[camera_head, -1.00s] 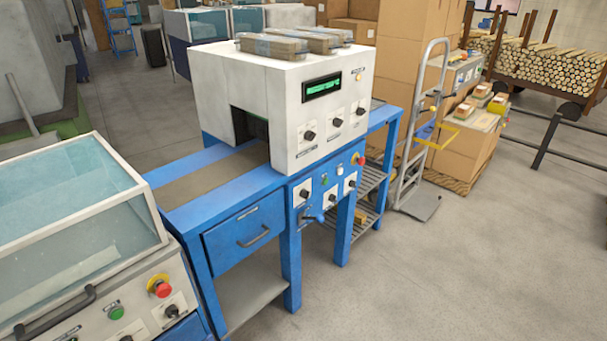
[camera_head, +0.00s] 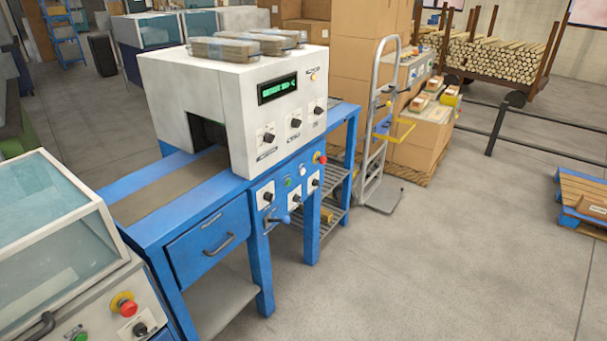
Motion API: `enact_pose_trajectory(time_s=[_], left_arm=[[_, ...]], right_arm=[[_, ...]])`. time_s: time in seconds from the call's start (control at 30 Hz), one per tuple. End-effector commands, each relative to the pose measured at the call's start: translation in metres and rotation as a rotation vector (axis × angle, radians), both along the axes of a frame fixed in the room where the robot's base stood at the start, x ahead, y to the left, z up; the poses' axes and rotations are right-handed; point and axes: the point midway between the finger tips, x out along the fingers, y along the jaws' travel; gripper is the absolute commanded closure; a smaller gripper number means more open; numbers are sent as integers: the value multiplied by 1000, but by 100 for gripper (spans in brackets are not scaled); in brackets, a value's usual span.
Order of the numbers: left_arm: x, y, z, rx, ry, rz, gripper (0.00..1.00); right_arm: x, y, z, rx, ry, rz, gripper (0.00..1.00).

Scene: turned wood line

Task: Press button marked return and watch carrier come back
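A white machine (camera_head: 225,98) stands on a blue bench (camera_head: 185,212) with a belt (camera_head: 165,188) leading into its dark opening. Its front has a lit green display (camera_head: 278,88), a small yellowish button (camera_head: 313,77) and several black knobs (camera_head: 268,137). The blue panel (camera_head: 290,190) below has more knobs, a small green button (camera_head: 288,182), a white one (camera_head: 302,170) and a red stop button (camera_head: 318,158). The labels are too small to read, so I cannot tell which button is marked return. No carrier can be made out. Neither gripper is in view.
A glass-covered machine (camera_head: 45,240) with a red stop button (camera_head: 124,304) stands at the near left. A hand truck (camera_head: 380,140) and stacked cardboard boxes (camera_head: 360,60) are behind the bench. A blue-edged pallet (camera_head: 582,200) lies at right. The floor (camera_head: 420,260) at front right is clear.

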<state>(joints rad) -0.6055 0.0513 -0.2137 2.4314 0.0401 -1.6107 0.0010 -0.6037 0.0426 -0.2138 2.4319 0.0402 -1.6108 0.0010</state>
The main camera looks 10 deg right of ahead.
Motion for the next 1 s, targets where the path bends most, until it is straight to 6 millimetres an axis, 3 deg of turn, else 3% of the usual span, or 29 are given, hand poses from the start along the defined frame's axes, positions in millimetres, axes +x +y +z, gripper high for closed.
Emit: enact_pose_trajectory(time_s=[0.03,0.3,1.0], left_arm=[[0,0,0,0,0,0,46],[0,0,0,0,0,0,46],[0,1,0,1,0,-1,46]], right_arm=[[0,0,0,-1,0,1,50],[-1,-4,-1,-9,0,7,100],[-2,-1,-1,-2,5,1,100]])
